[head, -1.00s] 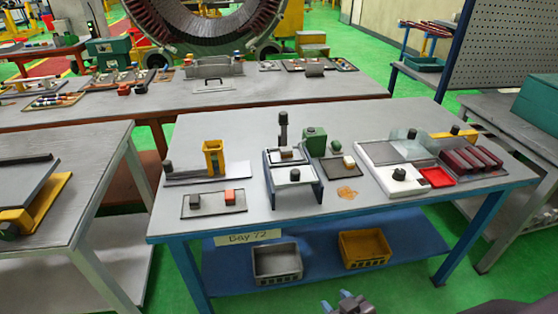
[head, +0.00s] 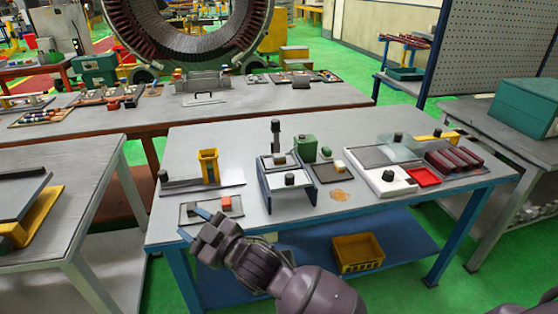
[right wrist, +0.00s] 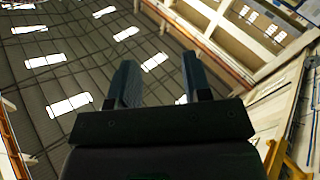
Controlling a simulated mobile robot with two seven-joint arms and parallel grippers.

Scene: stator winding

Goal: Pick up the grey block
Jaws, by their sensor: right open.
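The small grey block (head: 190,208) sits on the left part of a flat dark tray (head: 212,220) at the front left of the workbench, partly hidden by my right gripper. A red block (head: 226,203) sits to its right on the same tray. My right gripper (head: 193,224) is open and empty, in front of the tray's left end in the head view. I cannot tell its exact height or distance. In the right wrist view its two fingers (right wrist: 160,85) are apart, with only the ceiling and upper wall behind them. My left gripper is not in view.
A yellow bracket (head: 209,166) stands behind the tray. A small blue-legged stand (head: 290,193) is to its right. A white fixture (head: 388,186) and a red tray (head: 423,177) are further right. A yellow bin (head: 358,252) is on the lower shelf.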

